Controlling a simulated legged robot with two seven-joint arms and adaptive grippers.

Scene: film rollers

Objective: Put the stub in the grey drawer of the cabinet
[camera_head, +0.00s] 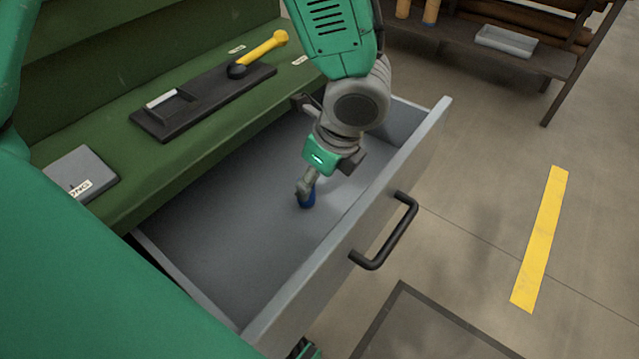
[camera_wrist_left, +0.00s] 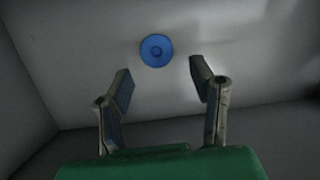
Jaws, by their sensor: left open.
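The stub looks like a small blue round piece (camera_head: 307,199) on the floor of the open grey drawer (camera_head: 225,250). In the left wrist view the stub (camera_wrist_left: 156,50) shows as a blue disc with a ring at its centre. My left gripper (camera_head: 304,192) reaches down into the drawer. In the left wrist view its two fingers (camera_wrist_left: 157,82) stand apart with nothing between them, and the disc lies beyond their tips. In the head view the fingers partly cover the stub. My right gripper is not clearly in view.
The drawer's black handle (camera_head: 385,232) faces right. On the green cabinet top (camera_head: 110,205) lie a black board with a yellow-handled tool (camera_head: 205,98) and a grey box (camera_head: 80,173). A shelf with a grey tray (camera_head: 505,41) stands at the back right.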

